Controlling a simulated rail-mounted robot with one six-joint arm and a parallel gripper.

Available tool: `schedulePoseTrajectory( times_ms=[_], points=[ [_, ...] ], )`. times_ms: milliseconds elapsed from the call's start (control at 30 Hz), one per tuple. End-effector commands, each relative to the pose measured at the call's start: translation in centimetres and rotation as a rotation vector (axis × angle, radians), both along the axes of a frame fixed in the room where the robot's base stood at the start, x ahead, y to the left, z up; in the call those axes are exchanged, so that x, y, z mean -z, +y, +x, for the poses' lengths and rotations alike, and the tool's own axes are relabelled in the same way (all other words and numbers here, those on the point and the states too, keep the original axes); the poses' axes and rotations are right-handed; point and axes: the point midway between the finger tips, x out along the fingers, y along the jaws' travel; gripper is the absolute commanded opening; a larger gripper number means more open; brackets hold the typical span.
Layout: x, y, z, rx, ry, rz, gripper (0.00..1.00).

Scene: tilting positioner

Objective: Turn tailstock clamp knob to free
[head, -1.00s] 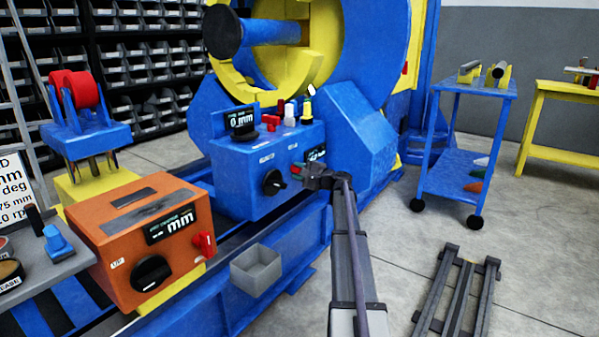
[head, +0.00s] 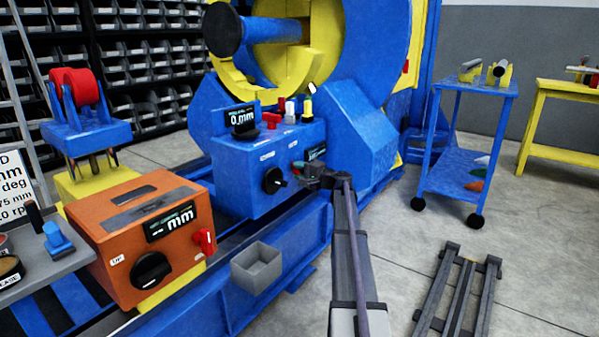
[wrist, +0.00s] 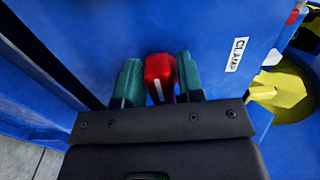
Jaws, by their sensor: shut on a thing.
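A red knob (wrist: 158,68) with a white line on it stands out from a blue panel in the wrist view. A white label reading CLAMP (wrist: 236,54) is on the panel to its right. My gripper (wrist: 157,86) has its two teal fingers on either side of the knob and is shut on it. In the head view my gripper (head: 298,169) is at the right end of the blue control box (head: 245,190), and it largely hides the knob there.
A black dial (head: 273,180) is left of my gripper on the same box. An orange box (head: 130,235) with a black dial and a red knob (head: 205,241) stands at left. A grey bin (head: 257,270) hangs below.

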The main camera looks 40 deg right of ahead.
Motion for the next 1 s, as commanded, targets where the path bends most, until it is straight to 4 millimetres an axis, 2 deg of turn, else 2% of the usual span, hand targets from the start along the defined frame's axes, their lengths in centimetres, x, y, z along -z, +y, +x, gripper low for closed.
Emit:
schedulePoseTrajectory(
  times_ms=[67, 100, 233, 467, 567, 900, 1000],
  points=[
    [0.0, 0.0, -0.1, 0.001, 0.001, 0.000, 0.11],
    [0.0, 0.0, -0.1, 0.001, 0.001, 0.000, 0.37],
    [0.0, 0.0, -0.1, 0.001, 0.000, 0.000, 0.49],
    [0.0, 0.0, -0.1, 0.001, 0.000, 0.001, 0.49],
    [0.0, -0.3, -1.0, 0.001, 0.000, 0.001, 0.49],
    [0.0, -2.5, -8.6, 0.004, 0.000, 0.000, 0.49],
    [0.0, -3.0, -9.9, 0.002, 0.000, 0.000, 0.49]
  ],
)
